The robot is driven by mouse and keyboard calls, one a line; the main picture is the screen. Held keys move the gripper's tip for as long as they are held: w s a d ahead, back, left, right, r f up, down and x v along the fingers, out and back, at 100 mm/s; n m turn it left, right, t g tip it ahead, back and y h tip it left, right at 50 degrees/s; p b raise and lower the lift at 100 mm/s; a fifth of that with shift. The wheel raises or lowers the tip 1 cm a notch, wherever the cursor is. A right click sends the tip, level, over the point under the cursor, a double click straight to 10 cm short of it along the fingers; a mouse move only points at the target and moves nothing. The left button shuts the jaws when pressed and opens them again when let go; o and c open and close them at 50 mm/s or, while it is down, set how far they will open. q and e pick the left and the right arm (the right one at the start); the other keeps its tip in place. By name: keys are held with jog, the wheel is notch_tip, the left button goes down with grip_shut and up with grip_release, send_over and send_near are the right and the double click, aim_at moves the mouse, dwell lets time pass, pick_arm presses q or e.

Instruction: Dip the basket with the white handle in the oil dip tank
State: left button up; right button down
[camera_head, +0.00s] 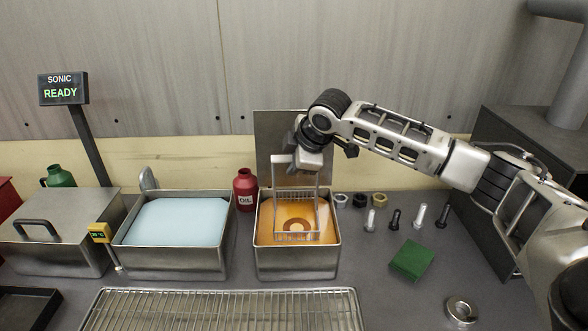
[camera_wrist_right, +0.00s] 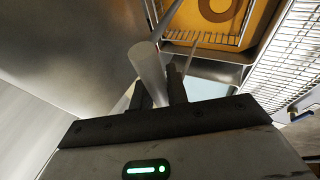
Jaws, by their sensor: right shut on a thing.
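My right gripper (camera_head: 302,168) is shut on the white handle (camera_head: 281,160) of a wire basket (camera_head: 296,196). In the right wrist view the pale handle (camera_wrist_right: 147,66) sits between the two dark fingers (camera_wrist_right: 160,92). The basket hangs upright within the outline of the oil dip tank (camera_head: 298,265), a steel tank of orange oil. A ring-shaped part (camera_head: 296,226) shows at the basket's bottom, and also in the right wrist view (camera_wrist_right: 218,8). I cannot tell how deep the basket bottom sits relative to the oil surface. My left gripper is not in view.
A raised lid (camera_head: 263,130) stands behind the oil tank. A red OIL bottle (camera_head: 245,190) and a tank of pale blue liquid (camera_head: 173,262) are to its left. A wire rack (camera_head: 220,310) lies in front. Bolts (camera_head: 420,216) and a green block (camera_head: 411,259) are at right. The sign (camera_head: 62,88) reads SONIC READY.

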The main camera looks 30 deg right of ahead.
jog(key=shift+r, duration=5.05)
jog(key=shift+f, duration=0.1)
